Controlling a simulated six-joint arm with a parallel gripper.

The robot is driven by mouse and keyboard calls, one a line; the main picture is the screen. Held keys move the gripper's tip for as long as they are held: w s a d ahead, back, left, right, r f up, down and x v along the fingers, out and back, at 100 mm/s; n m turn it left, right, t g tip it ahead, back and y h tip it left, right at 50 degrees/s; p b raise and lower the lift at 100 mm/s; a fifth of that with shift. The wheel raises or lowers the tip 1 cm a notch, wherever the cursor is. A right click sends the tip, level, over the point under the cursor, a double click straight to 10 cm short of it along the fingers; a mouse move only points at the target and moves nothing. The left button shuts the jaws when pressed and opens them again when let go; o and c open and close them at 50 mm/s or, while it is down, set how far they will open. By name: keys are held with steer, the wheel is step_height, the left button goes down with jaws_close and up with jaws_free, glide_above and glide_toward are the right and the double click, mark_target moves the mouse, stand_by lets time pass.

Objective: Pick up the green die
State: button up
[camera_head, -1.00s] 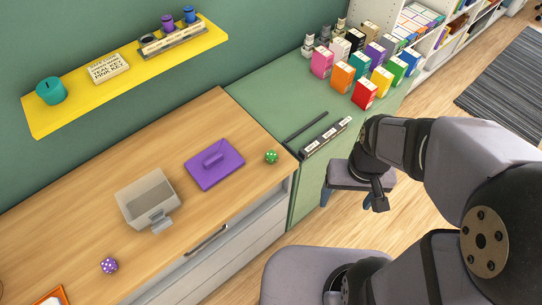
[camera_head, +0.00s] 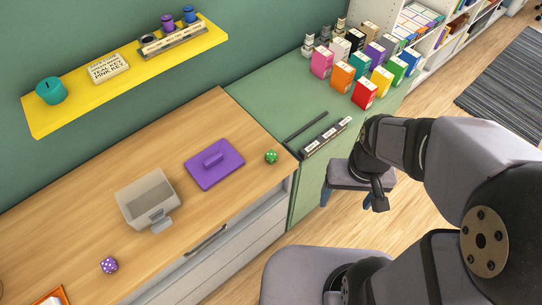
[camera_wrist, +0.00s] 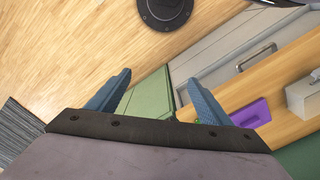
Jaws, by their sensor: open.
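The green die (camera_head: 271,157) with white dots lies on the wooden counter near its right end, just right of a purple lid with a handle (camera_head: 215,164). My gripper (camera_head: 374,203) hangs to the right of the counter, well apart from the die, over the floor and stool area. In the wrist view my gripper (camera_wrist: 160,86) has its two blue fingers spread apart with nothing between them. The purple lid also shows in the wrist view (camera_wrist: 252,113).
A translucent grey box (camera_head: 148,197) and a purple die (camera_head: 109,265) are on the counter. A green cabinet top right of it holds several coloured boxes (camera_head: 342,76) and a black label rail (camera_head: 325,138). A yellow shelf (camera_head: 128,75) hangs above. A stool (camera_head: 350,176) stands beneath my gripper.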

steer(key=c, duration=0.6)
steer(key=shift+c, duration=0.2)
